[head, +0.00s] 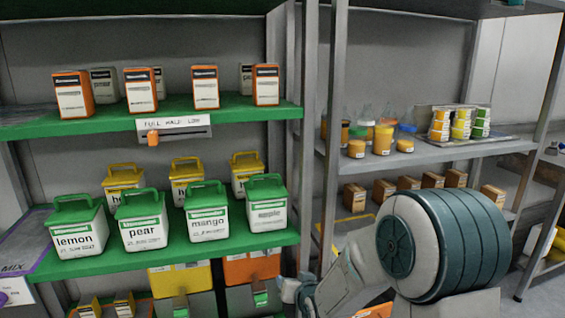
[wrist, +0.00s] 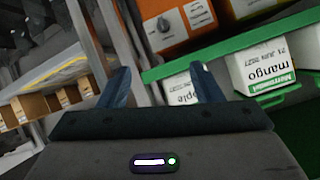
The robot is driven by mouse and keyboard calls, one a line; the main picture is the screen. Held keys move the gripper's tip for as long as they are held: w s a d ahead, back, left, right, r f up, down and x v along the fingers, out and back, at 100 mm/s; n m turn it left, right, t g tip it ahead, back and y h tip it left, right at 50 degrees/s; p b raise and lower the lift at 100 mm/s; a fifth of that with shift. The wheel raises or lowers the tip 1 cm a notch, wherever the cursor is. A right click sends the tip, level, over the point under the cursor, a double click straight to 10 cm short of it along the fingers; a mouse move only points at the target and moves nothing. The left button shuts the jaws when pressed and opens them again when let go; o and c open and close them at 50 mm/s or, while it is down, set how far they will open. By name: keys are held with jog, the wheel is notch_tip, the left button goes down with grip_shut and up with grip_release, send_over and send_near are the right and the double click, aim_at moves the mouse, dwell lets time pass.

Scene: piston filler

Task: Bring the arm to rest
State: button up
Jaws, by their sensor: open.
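My arm shows in the head view as a large teal and white joint at the lower right, in front of the grey shelf. My gripper (wrist: 160,86) shows in the wrist view with its two dark blue fingers spread apart and nothing between them. Behind the fingers are a shelf post and the edge of the green shelf.
Green shelves (head: 140,257) on the left hold labelled tubs, including the mango tub (head: 208,222) and the apple tub (head: 267,213). The mango tub also shows in the wrist view (wrist: 268,70). A grey shelf (head: 440,152) on the right holds jars and small boxes.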

jog(key=s+d+r+g+h+p, duration=0.1)
jog(key=s+d+r+g+p, duration=0.1)
jog(key=s+d+r+p, duration=0.5)
jog(key=s+d+r+g+h+p, duration=0.1)
jog(key=s+r+g+h+p, duration=0.3)
jog(key=r, duration=0.6)
jog(key=s+d+r+g+p, duration=0.1)
jog(key=s+d+r+p, duration=0.1)
jog(key=s+r, duration=0.3)
jog(key=s+d+r+g+y+p, duration=0.1)
jog(key=s+r+p, duration=0.3)
jog(key=s, duration=0.8)
notch_tip(320, 180, up, 2)
jog(key=shift+d+r+g+y, duration=0.1)
jog(key=shift+d+g+y, duration=0.25)
jog(key=shift+g, duration=0.25)
jog(key=shift+a, duration=0.1)
